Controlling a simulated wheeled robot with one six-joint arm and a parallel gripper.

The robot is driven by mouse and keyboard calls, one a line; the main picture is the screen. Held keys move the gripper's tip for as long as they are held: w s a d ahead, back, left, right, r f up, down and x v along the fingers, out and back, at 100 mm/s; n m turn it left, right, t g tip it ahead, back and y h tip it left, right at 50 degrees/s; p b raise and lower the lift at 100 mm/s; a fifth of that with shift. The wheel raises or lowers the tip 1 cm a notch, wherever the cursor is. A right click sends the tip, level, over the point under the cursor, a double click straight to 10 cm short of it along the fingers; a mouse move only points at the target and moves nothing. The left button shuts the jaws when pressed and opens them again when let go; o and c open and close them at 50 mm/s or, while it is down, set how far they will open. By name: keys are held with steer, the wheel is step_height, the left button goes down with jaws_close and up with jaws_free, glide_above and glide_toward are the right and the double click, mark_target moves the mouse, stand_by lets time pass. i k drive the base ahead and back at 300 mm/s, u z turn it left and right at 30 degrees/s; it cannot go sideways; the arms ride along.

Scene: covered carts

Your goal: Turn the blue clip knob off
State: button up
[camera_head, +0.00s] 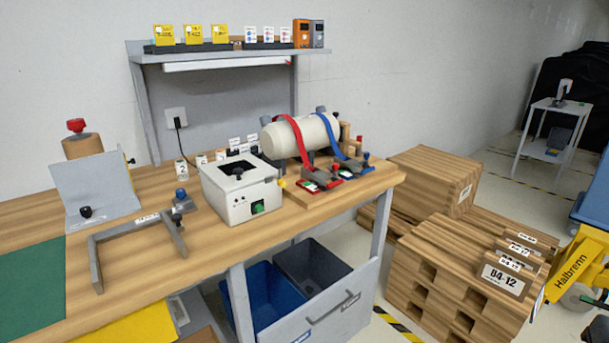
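A blue strap (328,133) runs over a cream cylinder (301,136) on the workbench and ends at a blue-edged clip (351,167). A small blue knob (365,156) shows at the right end of this clip; its turn position is too small to tell. My gripper is not in view.
A white box (241,190) with a green button stands left of the clips. Wooden crates (462,269) stand right of the bench. Blue and grey bins (264,292) sit under it. The bench front-left has a green mat (31,285).

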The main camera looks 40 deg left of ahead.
mark_target(367, 154)
steer(key=z, duration=0.4)
steer(key=k, duration=0.15)
steer(key=u, duration=1.8)
steer(key=i, duration=0.95)
steer(key=z, duration=0.4)
steer(key=k, duration=0.5)
steer(key=z, duration=0.5)
steer(key=i, duration=1.2)
steer(key=z, duration=0.3)
